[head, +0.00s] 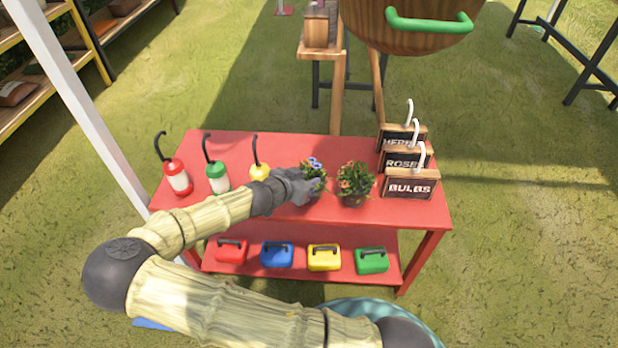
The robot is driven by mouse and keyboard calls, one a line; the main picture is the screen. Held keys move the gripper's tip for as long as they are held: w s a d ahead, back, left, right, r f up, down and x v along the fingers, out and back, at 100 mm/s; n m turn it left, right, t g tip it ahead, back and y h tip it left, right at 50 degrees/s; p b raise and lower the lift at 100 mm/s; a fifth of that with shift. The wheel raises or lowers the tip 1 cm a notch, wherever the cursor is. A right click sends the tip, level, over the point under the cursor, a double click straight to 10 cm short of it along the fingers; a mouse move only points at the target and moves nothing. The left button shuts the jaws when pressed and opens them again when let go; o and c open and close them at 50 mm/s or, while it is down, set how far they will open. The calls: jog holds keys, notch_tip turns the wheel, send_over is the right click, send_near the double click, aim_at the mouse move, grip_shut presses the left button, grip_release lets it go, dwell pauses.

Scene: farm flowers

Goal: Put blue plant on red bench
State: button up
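The red bench (290,148) stands in front of me with a flat top and a lower shelf. The plant with blue flowers (315,165) is at the middle of the bench top in the head view. My gripper (308,186) is at this plant, reaching in from the left. It covers much of the plant's pot and lower leaves. I cannot tell whether its fingers are closed on the pot, or whether the pot rests on the bench top.
A plant with orange flowers (354,182) stands close on the right. Wooden signs (410,184) are at the right end. Coloured boxes (323,258) sit on the lower shelf. The bench top's front strip looks clear.

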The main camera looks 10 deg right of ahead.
jog(key=p+v, duration=0.2)
jog(key=v, duration=0.9)
jog(key=shift+s+a, duration=0.1)
jog(key=shift+a, duration=0.05)
jog(key=s+d+f+n+g+y, duration=0.3)
jog(key=s+d+f+g+y, duration=0.2)
jog(key=s+d+g, duration=0.3)
jog(key=s+d+r+n+t+y, duration=0.1)
jog(key=s+r+n+t+y, duration=0.2)
jog(key=r+n, duration=0.4)
notch_tip(320, 180, up, 6)
jog(key=s+y, duration=0.1)
jog(key=s, duration=0.1)
jog(key=shift+s+y, duration=0.3)
jog(key=shift+w+d, duration=0.1)
